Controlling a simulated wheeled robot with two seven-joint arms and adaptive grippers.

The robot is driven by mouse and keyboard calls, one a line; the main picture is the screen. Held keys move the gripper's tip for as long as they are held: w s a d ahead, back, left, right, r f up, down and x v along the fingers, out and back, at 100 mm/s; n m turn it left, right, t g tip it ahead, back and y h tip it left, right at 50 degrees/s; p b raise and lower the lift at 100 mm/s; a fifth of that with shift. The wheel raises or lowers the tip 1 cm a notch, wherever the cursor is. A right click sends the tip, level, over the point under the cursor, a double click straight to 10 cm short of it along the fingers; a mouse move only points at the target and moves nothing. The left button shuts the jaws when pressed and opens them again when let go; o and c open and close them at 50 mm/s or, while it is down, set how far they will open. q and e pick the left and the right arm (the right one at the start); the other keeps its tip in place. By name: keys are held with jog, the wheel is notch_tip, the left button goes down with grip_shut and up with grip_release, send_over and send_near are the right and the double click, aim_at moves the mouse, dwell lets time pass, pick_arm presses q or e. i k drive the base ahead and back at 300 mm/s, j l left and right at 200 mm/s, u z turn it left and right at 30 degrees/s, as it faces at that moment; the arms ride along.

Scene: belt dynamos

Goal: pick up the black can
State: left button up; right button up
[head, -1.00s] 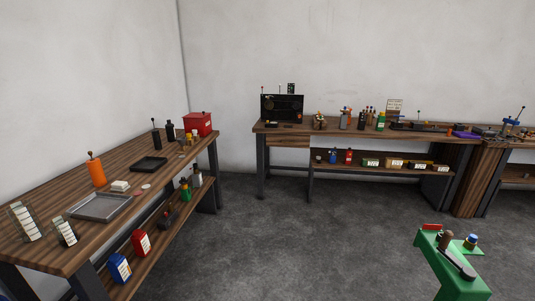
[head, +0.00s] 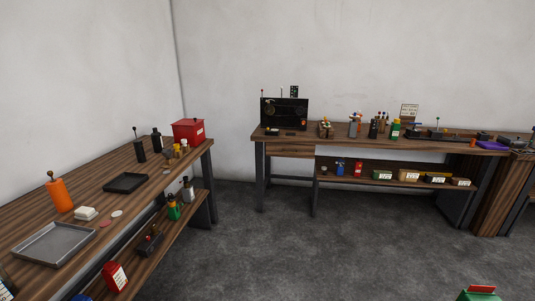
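On the left bench, near its far end, stands a black can-like container (head: 140,151) with a thin upright spout or rod. A black bottle-shaped container (head: 156,140) stands just behind it to the right. Small dark containers (head: 373,129) also stand on the back bench. I cannot tell for sure which of these is the black can. Neither of my grippers shows in the head view.
The left bench (head: 80,186) also holds a red box (head: 188,132), a black tray (head: 126,183), a grey metal tray (head: 53,245) and an orange bottle (head: 59,194). The grey floor (head: 290,250) is open. A green stand (head: 480,295) shows at the bottom right.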

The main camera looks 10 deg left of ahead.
aim_at(156, 136)
jog(key=i, duration=1.65)
jog(key=i+l+u, duration=0.15)
jog(key=i+u, duration=0.3)
jog(key=i, duration=0.2)
jog(key=i+l+u, duration=0.45)
jog(key=i, duration=0.15)
jog(key=i+l+u, duration=0.45)
jog(key=i+l, duration=0.05)
jog(key=i, duration=0.05)
